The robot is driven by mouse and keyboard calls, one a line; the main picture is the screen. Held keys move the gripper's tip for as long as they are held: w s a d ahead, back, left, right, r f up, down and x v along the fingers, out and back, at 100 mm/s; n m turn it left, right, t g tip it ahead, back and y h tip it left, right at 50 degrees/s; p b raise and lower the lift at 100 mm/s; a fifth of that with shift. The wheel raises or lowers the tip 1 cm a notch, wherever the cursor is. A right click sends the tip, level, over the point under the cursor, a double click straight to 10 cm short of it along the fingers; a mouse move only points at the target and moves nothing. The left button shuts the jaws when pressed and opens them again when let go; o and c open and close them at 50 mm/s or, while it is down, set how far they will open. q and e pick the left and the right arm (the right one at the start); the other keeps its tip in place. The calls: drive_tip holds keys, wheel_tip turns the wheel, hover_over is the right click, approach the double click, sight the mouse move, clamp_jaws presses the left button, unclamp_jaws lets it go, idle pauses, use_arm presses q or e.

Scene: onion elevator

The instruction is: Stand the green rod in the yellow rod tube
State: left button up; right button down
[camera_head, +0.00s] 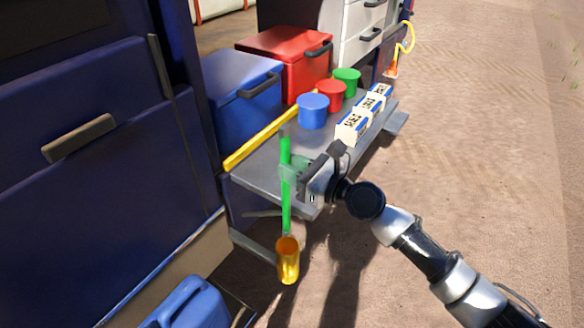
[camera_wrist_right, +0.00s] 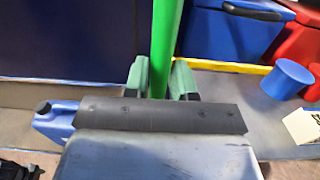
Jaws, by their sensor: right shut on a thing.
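The rod also shows between the fingers in the right wrist view (camera_wrist_right: 164,50). The yellow rod tube (camera_head: 288,262) is below the rod's lower end in the head view. The rod's lower end meets the tube's mouth in the picture; I cannot tell whether it is inside or just behind or above it. My left gripper is not in view.
The grey shelf (camera_head: 262,178) has a yellow edge strip (camera_head: 262,142), a blue cup (camera_head: 313,112), a red cup (camera_head: 331,97), a green cup (camera_head: 347,80) and white boxes (camera_head: 352,129). Blue (camera_head: 243,95) and red (camera_head: 290,62) coolers stand behind. A blue canister (camera_head: 190,306) is below. Sandy ground at right is clear.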

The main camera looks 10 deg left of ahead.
drive_tip(key=b, duration=0.5)
hover_over(290, 215)
drive_tip(key=shift+f, duration=2.2)
drive_tip(key=f+b, duration=0.2)
drive_tip(key=f, duration=0.1)
drive_tip(key=f+b, duration=0.2)
drive_tip(key=f, duration=0.1)
drive_tip(key=f+b, duration=0.2)
drive_tip(key=f, duration=0.1)
drive_tip(key=shift+s+d, duration=0.15)
drive_tip(key=shift+d, duration=0.1)
drive_tip(key=shift+f+b, duration=0.3)
drive_tip(key=shift+b, duration=0.1)
drive_tip(key=shift+f+b, duration=0.4)
drive_tip(key=shift+f, duration=0.15)
drive_tip(key=c, duration=0.9)
unclamp_jaws()
drive_tip(key=shift+o, duration=0.3)
drive_tip(key=shift+f, duration=0.2)
